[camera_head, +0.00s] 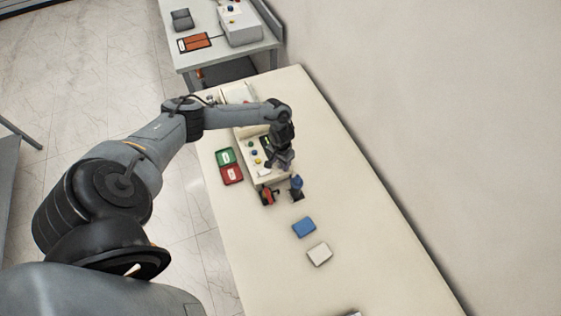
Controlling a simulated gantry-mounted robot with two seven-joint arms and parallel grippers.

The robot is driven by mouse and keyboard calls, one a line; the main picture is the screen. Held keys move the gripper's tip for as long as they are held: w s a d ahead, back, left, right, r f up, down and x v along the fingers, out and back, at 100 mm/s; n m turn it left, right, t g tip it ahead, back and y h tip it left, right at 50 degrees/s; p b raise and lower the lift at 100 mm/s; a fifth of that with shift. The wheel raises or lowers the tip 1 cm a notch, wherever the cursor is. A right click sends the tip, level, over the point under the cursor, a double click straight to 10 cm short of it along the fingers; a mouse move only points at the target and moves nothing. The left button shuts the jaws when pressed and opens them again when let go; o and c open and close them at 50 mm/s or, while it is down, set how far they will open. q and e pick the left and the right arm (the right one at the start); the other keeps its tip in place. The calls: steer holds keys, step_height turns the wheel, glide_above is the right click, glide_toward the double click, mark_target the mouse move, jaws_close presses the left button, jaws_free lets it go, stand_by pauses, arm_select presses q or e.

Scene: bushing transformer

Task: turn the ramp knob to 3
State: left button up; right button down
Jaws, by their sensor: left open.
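A cream control box (257,169) with small yellow, green and blue knobs (253,152) stands on the table. The ramp knob cannot be told apart from the others at this size, and its setting cannot be read. My left arm reaches in from the left and passes over the box. My left gripper (281,163) is open, pointing down at the right side of the box panel, and it hides part of that panel. I cannot tell whether it touches a knob. My right gripper is not in view.
A green block (226,157) and a red block (232,175) lie left of the box. A red-and-black clamp (268,195) and a blue-topped one (296,187) stand before it. Blue (304,227) and white (319,254) pads lie nearer. The table's front (345,285) is mostly clear; a wall runs along its right.

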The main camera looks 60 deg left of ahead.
arm_select(q)
steer(key=shift+c, duration=0.5)
jaws_close()
